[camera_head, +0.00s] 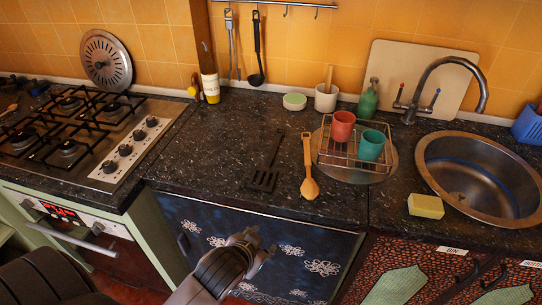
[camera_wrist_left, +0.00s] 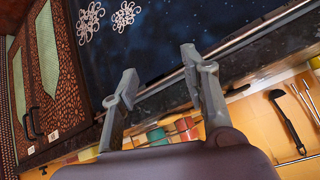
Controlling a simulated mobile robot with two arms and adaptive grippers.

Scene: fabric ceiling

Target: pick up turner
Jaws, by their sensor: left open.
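The turner (camera_head: 264,176) is black, with a slotted head. It lies flat on the dark counter, its head toward the front edge and its handle pointing to the back. My left gripper (camera_head: 257,246) is in front of the counter, before the dark flowered door panel and below the turner in the picture, apart from it. In the left wrist view the two fingers of my left gripper (camera_wrist_left: 157,70) stand apart with nothing between them. I cannot make out the turner in that view. My right gripper is not in view.
A wooden spoon (camera_head: 309,172) lies just right of the turner. Further right are a wire rack (camera_head: 343,160) with red and teal cups, a yellow sponge (camera_head: 425,206) and the sink (camera_head: 478,178). The gas hob (camera_head: 75,128) is at left. The counter left of the turner is clear.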

